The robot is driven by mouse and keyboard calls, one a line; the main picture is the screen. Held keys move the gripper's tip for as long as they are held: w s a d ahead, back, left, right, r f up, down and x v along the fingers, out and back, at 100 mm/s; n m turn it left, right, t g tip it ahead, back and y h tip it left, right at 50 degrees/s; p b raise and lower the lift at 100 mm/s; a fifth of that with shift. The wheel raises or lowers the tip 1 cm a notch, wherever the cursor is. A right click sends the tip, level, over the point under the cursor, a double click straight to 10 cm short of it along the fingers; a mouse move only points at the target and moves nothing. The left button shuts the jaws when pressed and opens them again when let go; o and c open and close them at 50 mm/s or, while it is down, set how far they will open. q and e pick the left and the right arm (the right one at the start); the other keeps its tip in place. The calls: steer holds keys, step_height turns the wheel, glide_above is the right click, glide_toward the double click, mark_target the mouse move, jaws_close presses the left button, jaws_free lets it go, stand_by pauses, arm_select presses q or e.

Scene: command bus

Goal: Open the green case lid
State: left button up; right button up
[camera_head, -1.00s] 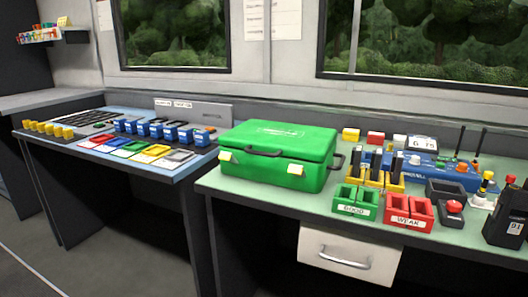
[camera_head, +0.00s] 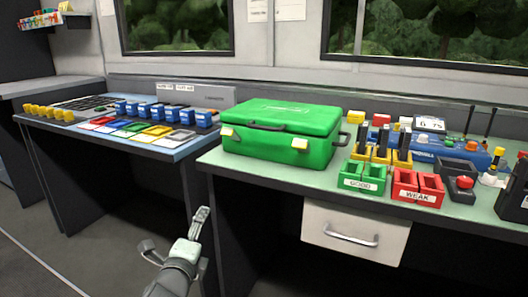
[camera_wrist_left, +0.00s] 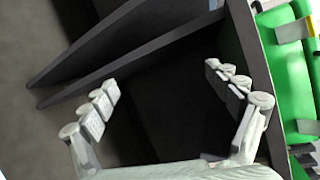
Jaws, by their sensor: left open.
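The green case (camera_head: 270,148) sits on the green-topped desk with its lid (camera_head: 285,112) shut. Its dark front handle (camera_head: 266,126) lies between two pale latches, the left latch (camera_head: 226,132) and the right latch (camera_head: 299,144). My left gripper (camera_head: 174,228) is open and empty, below and left of the case, in front of the desk's lower part. In the left wrist view its fingers (camera_wrist_left: 160,78) are spread wide with nothing between them. Part of the green case (camera_wrist_left: 283,70) shows there at the right edge. My right gripper is not in view.
Right of the case stand a green GOOD bin (camera_head: 362,178), a red WEAK bin (camera_head: 417,189) and radios in a yellow holder. A drawer (camera_head: 355,232) hangs under the desk. The left table (camera_head: 175,153) holds coloured cards and blue boxes. The desk's front edge lies between gripper and case.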

arm_select(q)
steer(key=w+d+r+m+t+h+b, duration=0.1)
steer(key=w+d+r+m+t+h, duration=0.1)
steer(key=d+r+m, duration=0.3)
steer(key=w+d+r+m+t+h+b, duration=0.1)
steer(key=w+d+r+m+t+h, duration=0.1)
steer(key=r+m, duration=0.5)
steer(key=m+h, duration=0.5)
steer(key=m, duration=0.2)
glide_toward(263, 129)
steer(key=w+d, duration=0.1)
steer(key=w, duration=0.2)
steer(key=shift+m+t, duration=0.3)
steer(key=shift+t, duration=0.1)
steer(key=x, duration=0.6)
steer(key=shift+d+r, duration=0.2)
steer(key=shift+r, duration=0.1)
steer(key=shift+w+d+r, duration=0.2)
steer(key=shift+w, duration=0.3)
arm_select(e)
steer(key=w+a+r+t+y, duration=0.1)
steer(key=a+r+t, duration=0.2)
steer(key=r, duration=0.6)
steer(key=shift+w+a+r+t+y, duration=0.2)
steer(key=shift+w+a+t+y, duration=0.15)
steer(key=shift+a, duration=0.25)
